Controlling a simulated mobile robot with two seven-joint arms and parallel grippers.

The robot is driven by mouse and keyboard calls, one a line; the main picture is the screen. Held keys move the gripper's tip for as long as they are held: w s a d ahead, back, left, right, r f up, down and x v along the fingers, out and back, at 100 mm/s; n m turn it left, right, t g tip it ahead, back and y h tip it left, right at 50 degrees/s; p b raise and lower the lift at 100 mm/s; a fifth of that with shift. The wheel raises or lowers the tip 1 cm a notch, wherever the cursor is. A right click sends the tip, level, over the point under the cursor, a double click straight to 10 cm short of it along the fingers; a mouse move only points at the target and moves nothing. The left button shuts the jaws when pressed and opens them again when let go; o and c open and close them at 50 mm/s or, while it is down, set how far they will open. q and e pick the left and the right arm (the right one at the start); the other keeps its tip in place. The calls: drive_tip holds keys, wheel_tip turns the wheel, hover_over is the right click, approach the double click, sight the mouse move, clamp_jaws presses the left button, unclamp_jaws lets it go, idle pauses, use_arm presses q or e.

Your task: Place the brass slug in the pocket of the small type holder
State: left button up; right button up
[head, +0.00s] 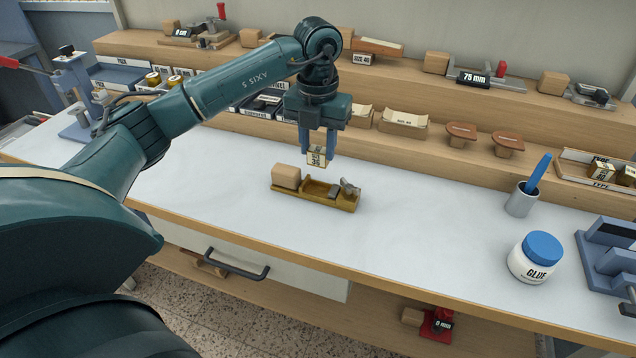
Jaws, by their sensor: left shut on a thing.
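My left gripper (317,150) points straight down over the white worktop, shut on a small brass slug (317,158) with dark characters on its face. The slug is held between the two blue fingers, above the small type holder. The small type holder (319,199) is a brass-coloured tray on the worktop, with a wooden block at its left end and a grey metal clamp part at its right end. Its open pocket shows between them, just below the slug. A gap seems to separate slug and holder. My right gripper is out of view.
A glue jar (531,261), a metal cup (522,200) with a blue tool and a blue-grey press (611,255) stand at the right. A box of type (583,164) and two brown stamps sit on the rear shelf. The worktop around the holder is clear.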

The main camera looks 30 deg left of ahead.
sight(318, 164)
use_arm(q)
wheel_tip(318, 164, down, 8)
drive_tip(key=shift+r, duration=0.2)
